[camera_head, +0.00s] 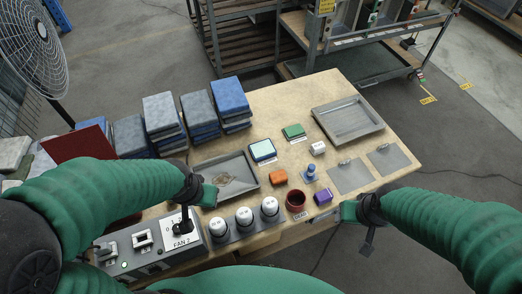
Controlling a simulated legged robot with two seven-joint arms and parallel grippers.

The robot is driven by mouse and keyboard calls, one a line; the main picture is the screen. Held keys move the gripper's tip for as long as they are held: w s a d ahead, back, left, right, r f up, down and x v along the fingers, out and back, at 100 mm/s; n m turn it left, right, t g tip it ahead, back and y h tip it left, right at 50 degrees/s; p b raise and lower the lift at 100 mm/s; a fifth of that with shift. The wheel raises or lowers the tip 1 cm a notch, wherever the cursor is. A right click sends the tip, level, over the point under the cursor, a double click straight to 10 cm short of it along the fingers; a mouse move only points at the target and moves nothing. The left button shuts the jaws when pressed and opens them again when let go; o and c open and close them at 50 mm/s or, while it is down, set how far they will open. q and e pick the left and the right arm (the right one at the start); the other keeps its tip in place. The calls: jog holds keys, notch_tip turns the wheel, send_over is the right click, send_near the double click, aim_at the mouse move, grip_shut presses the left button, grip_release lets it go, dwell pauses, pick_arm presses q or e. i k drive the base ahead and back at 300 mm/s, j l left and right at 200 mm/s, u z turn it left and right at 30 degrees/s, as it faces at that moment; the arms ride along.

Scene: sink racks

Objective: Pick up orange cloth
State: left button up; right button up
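A small orange folded piece (278,176), which looks like the orange cloth, lies on the wooden table between the grey tray and the dark red cup. My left gripper (209,195) is at the front edge of the left grey tray, to the left of the orange cloth and apart from it. My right gripper (349,211) is at the table's front right, to the right of the purple block and apart from the orange cloth. Both grippers are small and partly hidden by my wrists, so their fingers cannot be made out.
Near the cloth are a dark red cup (296,201), a purple block (323,197), a blue-topped item (310,172) and a left grey tray (250,183). White-topped cylinders (245,217) and a FAN 2 control box (165,244) stand in front. Folded cloth stacks (160,112) line the back left.

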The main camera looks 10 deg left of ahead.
aim_at(276, 177)
jog(key=i+l+z, duration=0.1)
jog(key=z, duration=0.25)
jog(key=i+l+z, duration=0.1)
jog(key=z, duration=0.25)
jog(key=i+z, duration=0.15)
jog(key=z, duration=0.25)
